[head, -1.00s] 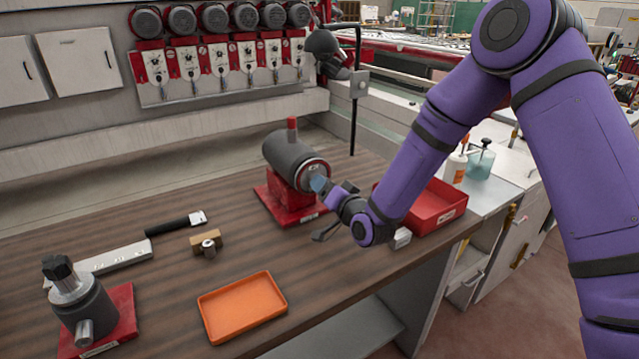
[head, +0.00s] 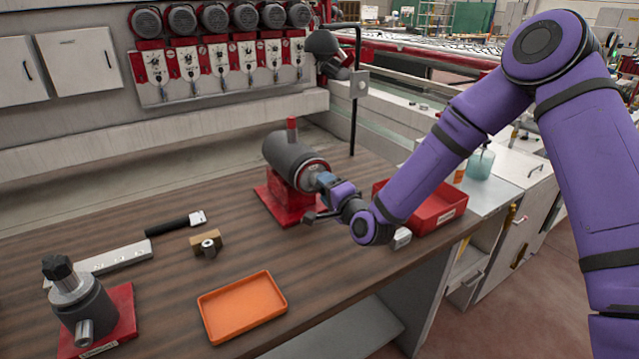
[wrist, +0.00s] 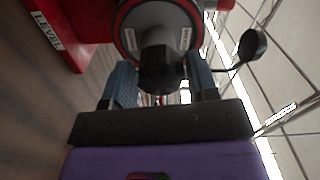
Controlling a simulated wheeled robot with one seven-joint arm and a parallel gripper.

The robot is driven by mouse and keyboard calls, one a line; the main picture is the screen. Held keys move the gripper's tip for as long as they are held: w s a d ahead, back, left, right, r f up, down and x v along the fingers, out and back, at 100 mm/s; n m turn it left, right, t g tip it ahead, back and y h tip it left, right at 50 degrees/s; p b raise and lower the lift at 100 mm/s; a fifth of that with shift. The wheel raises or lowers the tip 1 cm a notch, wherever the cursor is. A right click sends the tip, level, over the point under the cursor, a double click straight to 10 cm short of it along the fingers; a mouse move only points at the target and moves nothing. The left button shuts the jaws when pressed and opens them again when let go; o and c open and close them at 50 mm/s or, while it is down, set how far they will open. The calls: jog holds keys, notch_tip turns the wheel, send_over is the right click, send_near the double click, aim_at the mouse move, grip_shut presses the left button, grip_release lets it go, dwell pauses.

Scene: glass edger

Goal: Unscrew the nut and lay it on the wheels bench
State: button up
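The dark nut (wrist: 162,70) sits on the front of the grey spindle unit (head: 287,160), which stands on a red base on the brown wheels bench (head: 165,290). In the wrist view the two blue fingers of my gripper (wrist: 163,82) flank the nut, one on each side. Whether they press on it is not clear. In the head view my gripper (head: 326,186) is up against the spindle's front face from the right, and its fingers hide the nut.
An orange tray (head: 243,307) lies near the front edge. A red bin (head: 437,208) stands right of my gripper. A second grey unit (head: 85,310) on a red plate stands at front left, with a small nut on a wooden block (head: 206,243) and a black-handled tool (head: 175,224) nearby.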

jog(key=c, duration=0.5)
jog(key=shift+a+n, duration=0.1)
jog(key=shift+n, duration=1.1)
jog(key=shift+c, duration=0.3)
jog(key=n, duration=0.4)
jog(key=shift+s, duration=0.1)
jog(key=n, duration=0.8)
jog(key=shift+n, duration=0.3)
jog(key=n, duration=0.6)
jog(key=shift+n, duration=0.3)
jog(key=n, duration=0.6)
